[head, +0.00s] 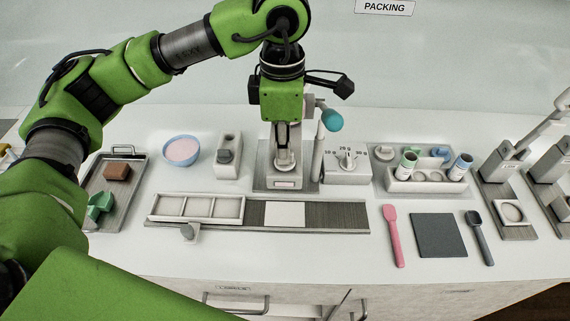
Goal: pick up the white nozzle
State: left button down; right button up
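I cannot single out the white nozzle with certainty. A small pale piece (384,152) sits at the back left of the white rack (428,186) on the right; it is too small to identify. My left gripper (284,158) hangs down in the middle of the counter, in front of a machine with a teal-knobbed lever (331,119). The gripper and wrist hide much of that machine. The fingers are seen nearly end-on, so whether they are open or shut on something does not show. My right gripper is out of view.
The rack also holds labelled cups and green and blue pieces. A dial box (347,166) stands right of the gripper. A slide track (337,217) runs in front. A pink spatula (392,235), dark mat (438,235), bowl (181,151) and tray (105,219) lie around. The front counter strip is clear.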

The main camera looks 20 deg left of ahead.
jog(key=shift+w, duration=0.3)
pick_arm(q)
jog(key=shift+r, duration=0.35)
notch_tip(320, 180, up, 8)
jog(key=shift+w+f+b, duration=0.1)
jog(key=shift+f+b, duration=0.05)
jog(key=shift+b, duration=0.85)
jog(key=shift+r, duration=0.8)
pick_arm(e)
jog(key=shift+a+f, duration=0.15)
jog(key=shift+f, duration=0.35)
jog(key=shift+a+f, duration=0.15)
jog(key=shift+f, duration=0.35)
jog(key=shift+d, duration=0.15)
